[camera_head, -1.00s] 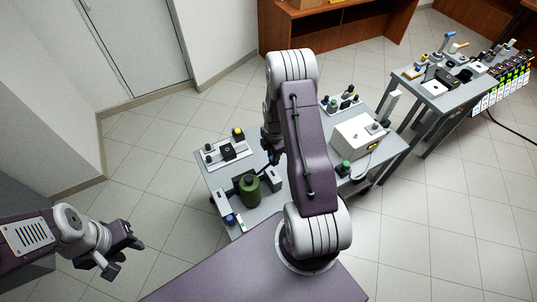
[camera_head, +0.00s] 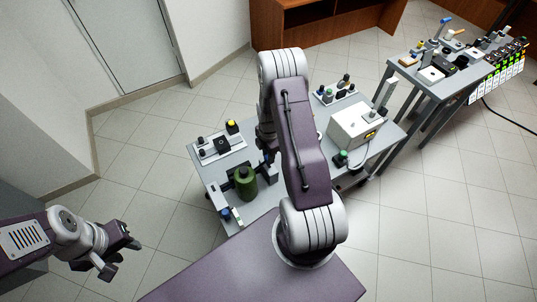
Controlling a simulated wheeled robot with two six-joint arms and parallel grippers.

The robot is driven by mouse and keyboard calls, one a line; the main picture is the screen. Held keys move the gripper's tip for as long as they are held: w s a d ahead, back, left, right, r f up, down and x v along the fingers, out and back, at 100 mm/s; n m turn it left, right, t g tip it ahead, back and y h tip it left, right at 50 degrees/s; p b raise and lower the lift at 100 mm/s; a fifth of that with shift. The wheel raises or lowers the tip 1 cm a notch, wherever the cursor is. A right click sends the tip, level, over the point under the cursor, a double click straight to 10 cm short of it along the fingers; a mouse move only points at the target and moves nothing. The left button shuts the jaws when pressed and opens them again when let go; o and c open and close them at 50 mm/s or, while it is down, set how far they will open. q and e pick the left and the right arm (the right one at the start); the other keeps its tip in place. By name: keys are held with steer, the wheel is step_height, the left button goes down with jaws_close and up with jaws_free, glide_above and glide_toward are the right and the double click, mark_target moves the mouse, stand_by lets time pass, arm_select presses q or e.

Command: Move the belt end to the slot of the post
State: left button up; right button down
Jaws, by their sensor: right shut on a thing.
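My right arm reaches over the grey work table (camera_head: 205,165), and its links hide part of the tabletop. My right gripper (camera_head: 266,162) is low beside a green cylinder (camera_head: 246,188) with a dark top, at its upper right. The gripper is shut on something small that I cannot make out. The belt end and the slotted post cannot be told apart from the other small fittings at this size. My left gripper (camera_head: 120,258) is open and empty over the floor at the lower left, away from the table.
A plate with black knobs (camera_head: 220,147) lies at the table's left. A white box (camera_head: 356,126) and a knobbed plate (camera_head: 336,93) stand at its right. A second equipment table (camera_head: 436,90) is at the upper right. A brown cabinet (camera_head: 325,25) is behind. The floor at left is clear.

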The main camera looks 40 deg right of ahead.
steer(key=shift+f+b, duration=0.4)
steer(key=shift+f, duration=0.2)
stand_by(0.3)
steer(key=shift+f+b, duration=0.65)
steer(key=shift+f, duration=0.2)
steer(key=c, duration=1.1)
jaws_free()
steer(key=shift+r, duration=0.1)
steer(key=shift+o, duration=0.2)
step_height(320, 180, up, 9)
steer(key=shift+r+p, duration=0.1)
steer(key=shift+p, duration=0.35)
step_height(320, 180, up, 4)
steer(key=p, duration=0.4)
